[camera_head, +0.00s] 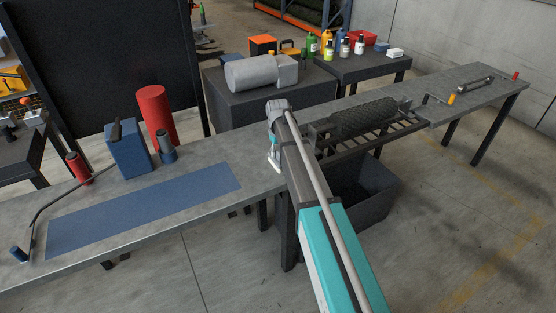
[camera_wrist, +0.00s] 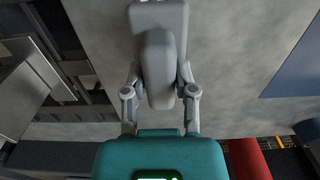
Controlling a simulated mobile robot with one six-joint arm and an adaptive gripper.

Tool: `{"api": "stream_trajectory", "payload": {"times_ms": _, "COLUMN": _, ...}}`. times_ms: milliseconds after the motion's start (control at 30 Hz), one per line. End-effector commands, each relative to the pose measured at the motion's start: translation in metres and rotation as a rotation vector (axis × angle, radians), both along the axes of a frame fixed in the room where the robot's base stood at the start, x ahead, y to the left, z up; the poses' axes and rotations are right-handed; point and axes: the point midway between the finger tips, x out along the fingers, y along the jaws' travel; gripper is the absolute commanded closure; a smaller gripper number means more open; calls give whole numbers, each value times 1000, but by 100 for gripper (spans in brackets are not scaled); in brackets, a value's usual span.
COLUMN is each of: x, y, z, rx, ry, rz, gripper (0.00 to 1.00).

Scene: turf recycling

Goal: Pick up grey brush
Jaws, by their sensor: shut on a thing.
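In the wrist view my gripper (camera_wrist: 160,92) has its two fingers closed on the two sides of the grey brush (camera_wrist: 158,62). The brush shows as a rounded grey handle in front of a wider grey block that reaches the top edge of the picture. Behind it is the grey table top; whether the brush touches it I cannot tell. In the head view my arm covers most of the gripper, and only a small pale part of my gripper (camera_head: 273,157) shows at the arm's left side, over the table. The brush is hidden there.
The long grey table (camera_head: 215,213) carries a blue mat (camera_head: 145,210), a blue box (camera_head: 128,152), a red cylinder (camera_head: 156,114) and a curved black rod at left. A dark rack with a black roll (camera_head: 363,118) is right of my arm, above a dark bin (camera_head: 372,200).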

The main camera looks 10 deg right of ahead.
Motion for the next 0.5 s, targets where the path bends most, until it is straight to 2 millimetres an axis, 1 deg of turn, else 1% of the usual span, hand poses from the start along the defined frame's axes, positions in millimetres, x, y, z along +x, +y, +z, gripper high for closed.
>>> {"api": "stream_trajectory", "payload": {"times_ms": 333, "x": 0, "y": 0, "z": 1, "rx": 0, "ry": 0, "rz": 0, "gripper": 100}}
{"api": "stream_trajectory", "payload": {"times_ms": 500, "x": 0, "y": 0, "z": 5, "rx": 0, "ry": 0, "rz": 0, "gripper": 100}}
